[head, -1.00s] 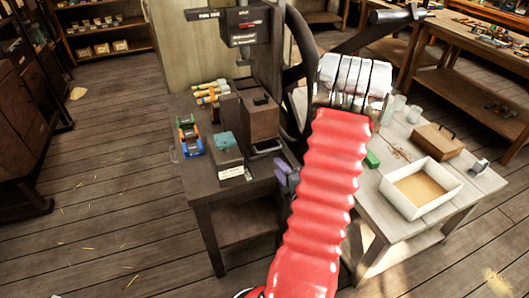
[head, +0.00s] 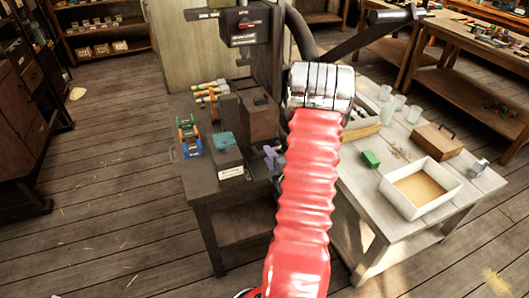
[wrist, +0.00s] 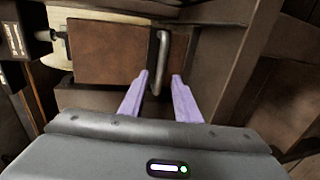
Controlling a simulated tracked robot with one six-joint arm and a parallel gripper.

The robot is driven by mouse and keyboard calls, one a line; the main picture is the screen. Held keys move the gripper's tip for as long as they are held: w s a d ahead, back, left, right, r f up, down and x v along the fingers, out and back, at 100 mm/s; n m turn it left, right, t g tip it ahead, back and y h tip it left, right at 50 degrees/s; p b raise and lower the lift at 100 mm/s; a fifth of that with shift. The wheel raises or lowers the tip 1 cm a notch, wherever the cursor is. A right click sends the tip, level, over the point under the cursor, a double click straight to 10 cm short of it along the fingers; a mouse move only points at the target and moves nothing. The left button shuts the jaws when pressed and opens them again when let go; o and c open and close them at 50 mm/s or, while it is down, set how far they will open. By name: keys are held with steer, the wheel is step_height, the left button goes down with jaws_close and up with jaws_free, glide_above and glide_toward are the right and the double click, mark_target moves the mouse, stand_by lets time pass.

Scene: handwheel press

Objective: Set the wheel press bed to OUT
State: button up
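The press stands on a dark table (head: 235,192) in the head view. Its dark head (head: 240,25) carries a red mark, and a brown block (head: 258,118) sits below. The dark handwheel rim (head: 302,35) shows only in part; my arm hides the rest. My gripper (head: 271,155) has purple fingers beside the block's front right. In the wrist view my gripper (wrist: 160,77) is open, its fingers apart. A metal bar handle (wrist: 162,50) stands at the right end of a brown panel (wrist: 110,50), in line with the gap. I cannot tell whether it is between the fingertips.
A block with a label (head: 231,172) and a teal piece (head: 224,139) stand at the table's front.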

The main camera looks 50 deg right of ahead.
steer(key=shift+x, duration=2.15)
steer(key=c, duration=0.7)
jaws_close()
steer(key=shift+a, duration=0.2)
